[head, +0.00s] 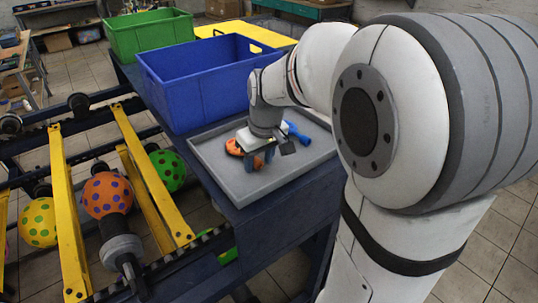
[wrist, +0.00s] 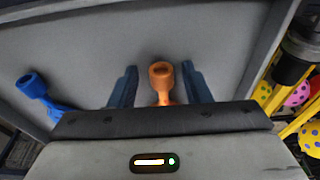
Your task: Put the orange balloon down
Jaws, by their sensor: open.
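The orange balloon (head: 234,147) is small and uninflated and lies in the grey tray (head: 222,184), partly hidden by my gripper in the head view. In the wrist view, the orange balloon (wrist: 162,76) shows its ring-shaped end between my two fingers. My gripper (head: 259,162) is low over the tray. In the wrist view, my gripper (wrist: 159,68) is open, with a finger on each side of the balloon and visible gaps to both.
A blue balloon (head: 297,133) lies in the tray. A blue crate (head: 200,93) and a green crate (head: 148,36) stand behind the tray. At left, a yellow-barred rack (head: 68,215) holds dotted inflated balloons, one orange (head: 108,193). The tray's front part is clear.

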